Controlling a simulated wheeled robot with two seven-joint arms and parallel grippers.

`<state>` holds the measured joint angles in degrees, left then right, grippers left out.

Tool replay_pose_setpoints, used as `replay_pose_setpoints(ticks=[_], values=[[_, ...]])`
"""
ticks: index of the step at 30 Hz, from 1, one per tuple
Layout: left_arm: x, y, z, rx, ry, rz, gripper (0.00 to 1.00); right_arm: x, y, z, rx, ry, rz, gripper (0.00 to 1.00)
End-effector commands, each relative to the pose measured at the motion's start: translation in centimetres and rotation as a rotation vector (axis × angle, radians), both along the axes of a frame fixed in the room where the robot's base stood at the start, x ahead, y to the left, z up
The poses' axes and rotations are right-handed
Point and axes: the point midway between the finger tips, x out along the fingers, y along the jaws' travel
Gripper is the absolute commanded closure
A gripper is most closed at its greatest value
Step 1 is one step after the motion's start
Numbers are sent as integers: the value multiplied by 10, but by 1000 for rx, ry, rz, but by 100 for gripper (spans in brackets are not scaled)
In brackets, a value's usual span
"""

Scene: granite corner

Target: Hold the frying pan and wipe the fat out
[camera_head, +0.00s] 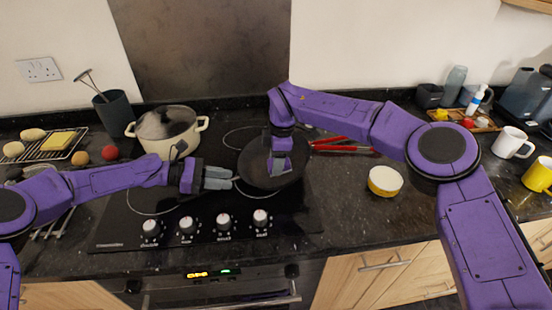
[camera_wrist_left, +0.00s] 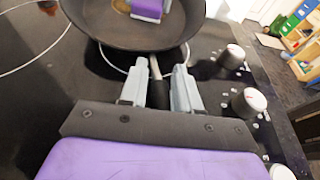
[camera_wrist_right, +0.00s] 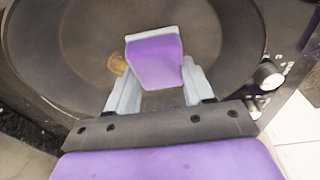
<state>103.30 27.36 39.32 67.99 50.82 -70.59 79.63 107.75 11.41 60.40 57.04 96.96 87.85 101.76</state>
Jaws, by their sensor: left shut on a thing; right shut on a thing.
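The dark frying pan (camera_head: 288,178) sits on the hob. My left gripper (camera_head: 232,180) is shut on its handle (camera_wrist_left: 157,92), which runs between the fingers in the left wrist view. My right gripper (camera_head: 278,168) reaches down into the pan from above. It is shut on a purple wiping block with a pale grey edge (camera_wrist_right: 155,62), held low over or on the pan floor; exact contact cannot be told. A brown patch of fat (camera_wrist_right: 117,63) shows on the pan floor beside the block, partly hidden by it.
A lidded cream pot (camera_head: 166,130) stands behind my left arm. Red-handled utensils (camera_head: 330,144) and a yellow-and-white tub (camera_head: 385,180) lie right of the pan. Hob knobs (camera_head: 223,221) line the front. Clear worktop lies around the tub.

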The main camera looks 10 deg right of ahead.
Motion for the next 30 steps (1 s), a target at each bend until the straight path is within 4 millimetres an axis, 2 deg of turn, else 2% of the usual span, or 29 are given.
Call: replay_pose_setpoints(ticks=[1,10,16,30], values=[[-3,1,-7,8,8,-4,86,1,1,-1,-1,0,-1,81],[-3,0,-6,7,8,-5,85,28,13,-4,-2,0,-3,81],[-3,1,-6,7,7,-5,85,32,15,-5,0,2,0,81],[-2,1,-6,7,7,-2,85,0,0,-1,-1,2,-1,81]])
